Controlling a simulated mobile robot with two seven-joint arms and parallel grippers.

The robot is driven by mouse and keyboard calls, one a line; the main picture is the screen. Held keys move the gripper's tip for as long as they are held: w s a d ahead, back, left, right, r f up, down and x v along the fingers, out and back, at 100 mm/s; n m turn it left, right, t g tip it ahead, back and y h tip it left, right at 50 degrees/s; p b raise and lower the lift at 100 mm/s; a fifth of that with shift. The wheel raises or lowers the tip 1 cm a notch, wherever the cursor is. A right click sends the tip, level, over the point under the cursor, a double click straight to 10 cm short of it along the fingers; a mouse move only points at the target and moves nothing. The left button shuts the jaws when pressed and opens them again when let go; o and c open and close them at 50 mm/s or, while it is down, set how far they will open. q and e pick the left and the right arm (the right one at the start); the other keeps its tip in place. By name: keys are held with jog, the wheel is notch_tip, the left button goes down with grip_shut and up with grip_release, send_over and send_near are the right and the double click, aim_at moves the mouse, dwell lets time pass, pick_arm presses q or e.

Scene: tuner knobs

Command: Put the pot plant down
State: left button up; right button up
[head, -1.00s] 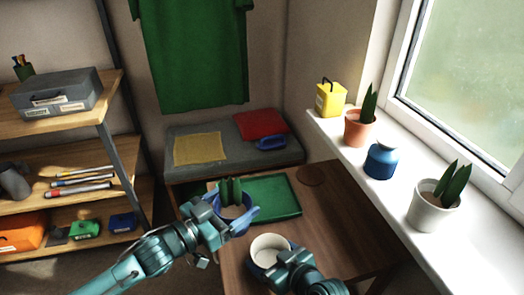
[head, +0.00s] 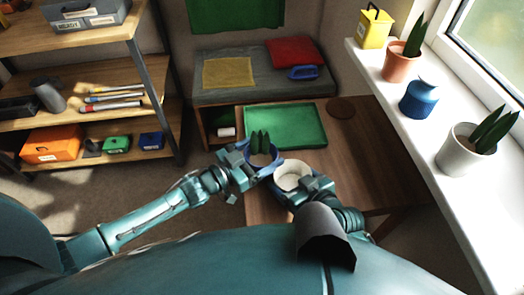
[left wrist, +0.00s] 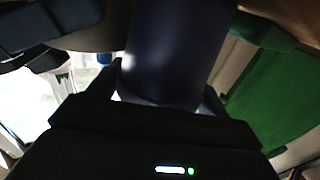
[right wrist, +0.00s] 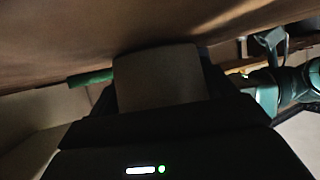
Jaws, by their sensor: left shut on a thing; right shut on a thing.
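The pot plant, green pointed leaves (head: 260,142) in a dark blue pot (left wrist: 175,50), is upright in my left gripper (head: 256,166). The left gripper is shut on the pot, near the table's left side; whether the pot touches the table I cannot tell. My right gripper (head: 294,188) is shut on a round white pot (head: 293,175), close to the right of the plant. The white pot looks empty and shows as a dim beige cylinder in the right wrist view (right wrist: 158,78). The pot bases are hidden in the head view.
The wooden table (head: 355,150) is bare to the right, with a green tray (head: 285,126) and a brown round mat (head: 341,107) behind. Shelves (head: 90,67) stand left.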

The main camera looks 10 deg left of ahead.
pick_arm(q)
jog(key=o, duration=1)
jog(key=shift+f, duration=0.1)
jog(key=shift+c, duration=0.2)
jog(key=o, duration=0.4)
